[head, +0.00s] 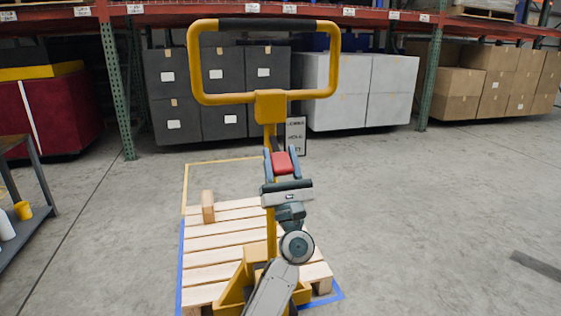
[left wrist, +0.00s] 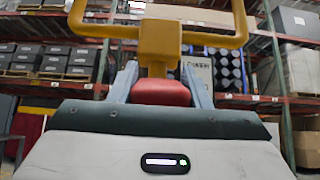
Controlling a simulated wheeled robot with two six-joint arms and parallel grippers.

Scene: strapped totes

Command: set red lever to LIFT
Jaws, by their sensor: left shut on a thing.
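The red lever (head: 281,163) is on the yellow post of the pallet jack, below its loop handle (head: 198,60). My left gripper (head: 282,160) is at the lever, with one finger on each side of it, and is shut on it. In the left wrist view the red lever (left wrist: 161,92) sits between the two grey-blue fingers, just under the yellow handle bracket (left wrist: 160,42). A small label plate (head: 296,134) stands behind the post; its words are too small to read. My right gripper is not in view.
A wooden pallet (head: 225,255) lies around the foot of the jack, with a wooden block (head: 208,207) on it. Racks with grey, white and brown boxes (head: 487,84) stand behind. A shelf cart (head: 22,225) is at left. The floor at right is mostly clear.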

